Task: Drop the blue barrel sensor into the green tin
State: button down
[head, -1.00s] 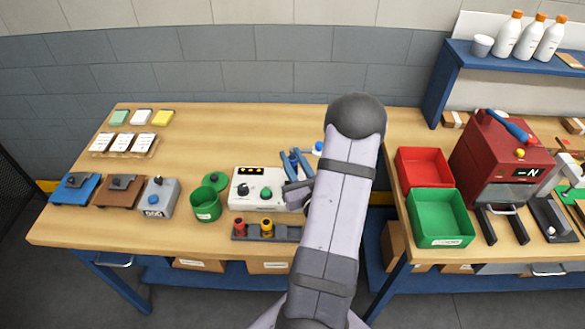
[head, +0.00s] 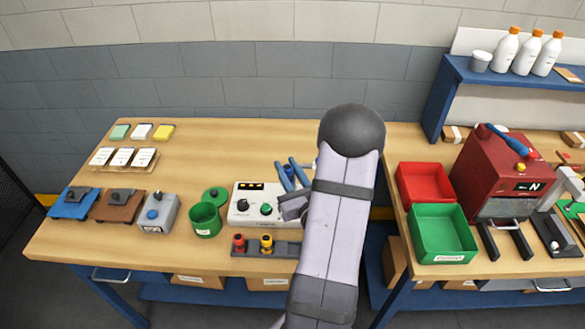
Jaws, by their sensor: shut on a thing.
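The open green tin (head: 205,221) stands upright on the bench, left of the control box and well to the left of my gripper. Its green lid (head: 215,194) lies behind it.
The control box (head: 256,204) stands between tin and gripper. A dark rack (head: 252,250) in front holds red and yellow barrels; my arm covers its right end. A grey switch box (head: 155,214) stands left of the tin. Red (head: 425,183) and green (head: 441,233) bins stand right.

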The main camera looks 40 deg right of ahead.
jog(key=w+a+f+n+y+b, duration=0.1)
jog(key=w+a+n+y, duration=0.3)
jog(key=a, duration=0.5)
jog(key=w+a+f+n+y+b, duration=0.1)
jog(key=w+a+n+y, duration=0.3)
jog(key=w+a+y, duration=0.4)
jog(key=shift+w+a+f+n+y+b, duration=0.4)
jog(key=shift+a+y+b, duration=0.35)
jog(key=shift+a, duration=0.35)
jog(key=shift+f+b, duration=2.25)
jog(key=shift+f, duration=0.7)
jog(key=c, duration=1.4)
grip_release()
jog(key=shift+c, duration=0.2)
jog(key=shift+s, duration=0.1)
